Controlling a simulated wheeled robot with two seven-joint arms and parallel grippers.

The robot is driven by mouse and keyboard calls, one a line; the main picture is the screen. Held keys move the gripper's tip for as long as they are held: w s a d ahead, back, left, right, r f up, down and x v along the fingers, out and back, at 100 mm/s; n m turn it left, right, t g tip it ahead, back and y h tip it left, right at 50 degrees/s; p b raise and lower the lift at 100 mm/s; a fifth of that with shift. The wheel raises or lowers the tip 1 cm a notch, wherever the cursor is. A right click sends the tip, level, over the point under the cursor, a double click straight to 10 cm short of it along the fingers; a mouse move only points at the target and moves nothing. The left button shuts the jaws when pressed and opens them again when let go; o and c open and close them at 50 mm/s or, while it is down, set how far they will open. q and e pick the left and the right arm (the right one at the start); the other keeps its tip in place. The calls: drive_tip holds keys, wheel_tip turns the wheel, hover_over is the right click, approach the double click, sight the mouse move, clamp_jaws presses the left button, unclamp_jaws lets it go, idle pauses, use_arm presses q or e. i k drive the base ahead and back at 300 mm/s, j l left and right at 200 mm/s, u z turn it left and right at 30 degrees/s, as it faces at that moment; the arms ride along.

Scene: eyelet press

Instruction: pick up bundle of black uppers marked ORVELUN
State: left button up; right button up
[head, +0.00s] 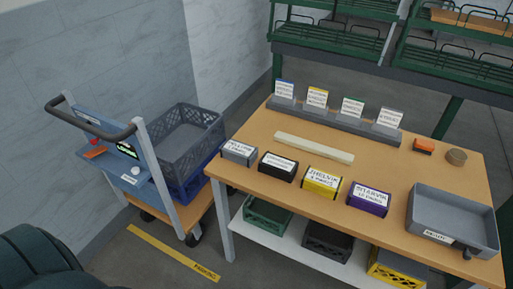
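A black bundle (278,166) lies near the front edge of the wooden table, second from the left in a row of bundles. It has a white label on top, too small to read surely, so I cannot confirm ORVELUN. To its left is a grey bundle (239,153). To its right are a yellow bundle (322,183) and a purple bundle (369,199), each with a white label. The black bundle stands apart from its neighbours. Neither of my grippers is in view.
The table (300,140) also bears a pale bar (314,148), a card rack (335,122), an orange item (424,146), a round brown item (456,157) and a grey tray (453,217). A cart (165,200) with crates stands left. Crates sit on the lower shelf (290,246).

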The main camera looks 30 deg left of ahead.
sight(277, 166)
drive_tip(key=i+j, duration=0.1)
drive_tip(key=j, duration=0.3)
drive_tip(key=i+j, duration=0.1)
drive_tip(key=j, duration=0.35)
drive_tip(key=i+j, duration=0.1)
drive_tip(key=j, duration=0.3)
